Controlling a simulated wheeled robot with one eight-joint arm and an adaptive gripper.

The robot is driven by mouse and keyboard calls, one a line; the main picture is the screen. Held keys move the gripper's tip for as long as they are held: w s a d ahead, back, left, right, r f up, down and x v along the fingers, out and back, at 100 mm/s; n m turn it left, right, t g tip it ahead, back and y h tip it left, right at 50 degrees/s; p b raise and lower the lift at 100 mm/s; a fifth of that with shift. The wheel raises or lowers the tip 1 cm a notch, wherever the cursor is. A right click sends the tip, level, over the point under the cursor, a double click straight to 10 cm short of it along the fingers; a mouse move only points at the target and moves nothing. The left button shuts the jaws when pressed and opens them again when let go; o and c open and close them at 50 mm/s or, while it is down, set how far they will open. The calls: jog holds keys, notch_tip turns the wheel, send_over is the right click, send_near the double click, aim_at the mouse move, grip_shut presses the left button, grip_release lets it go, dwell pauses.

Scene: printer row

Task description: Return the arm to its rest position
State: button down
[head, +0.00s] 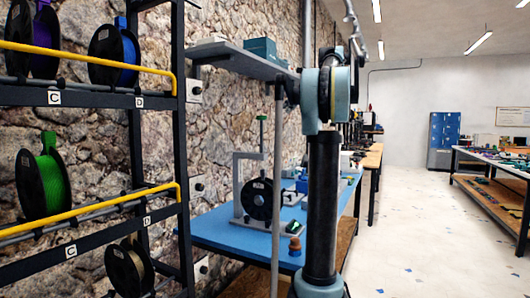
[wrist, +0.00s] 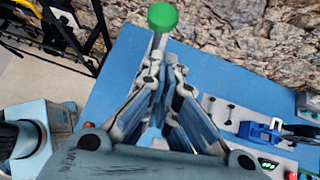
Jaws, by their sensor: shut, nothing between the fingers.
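My gripper (wrist: 165,68) shows in the wrist view with its two fingers drawn together at the tips and nothing held. A green knob on a pale stem (wrist: 162,17) appears just past the fingertips. I cannot tell how far apart they are. In the head view my arm (head: 322,180) rises upright right of centre, with a bent joint near the top. My gripper cannot be made out there. The green-topped post (head: 262,132) stands on a grey spool stand (head: 238,182) holding a black spool (head: 258,200).
The blue table (head: 215,232) runs along the stone wall behind my arm. A grey shelf (head: 235,62) overhangs it, carrying a teal box (head: 262,47). A rack (head: 180,130) with spools stands at left. Open floor (head: 420,240) lies to the right, before another workbench (head: 500,200).

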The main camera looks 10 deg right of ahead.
jog(key=s+a+f+n+g+h, duration=0.1)
jog(key=s+a+f+n, duration=0.25)
jog(key=s+f, duration=0.4)
jog(key=s+a+f+n+h, duration=0.2)
jog(key=s+f+n, duration=0.2)
jog(key=s+f, duration=0.3)
jog(key=s+a+f+n+g+h, duration=0.1)
jog(key=s+a+f+n, duration=0.3)
jog(key=f, duration=0.5)
jog(key=s+d+f+n+h, duration=0.1)
jog(key=s+f+n, duration=0.3)
jog(key=s+f, duration=0.3)
jog(key=s+d+f+n+h, duration=0.1)
jog(key=s+f+n, duration=0.3)
jog(key=s+f, duration=0.4)
jog(key=s+d+f+n+h, duration=0.1)
jog(key=s+f+n, duration=0.3)
jog(key=f, duration=1.3)
jog(key=s+h, duration=0.1)
jog(key=s, duration=0.2)
jog(key=shift+s+d+f+h, duration=0.15)
jog(key=shift+s+d+h, duration=0.1)
jog(key=shift+h, duration=0.15)
jog(key=shift+w+f, duration=0.2)
jog(key=shift+w, duration=0.25)
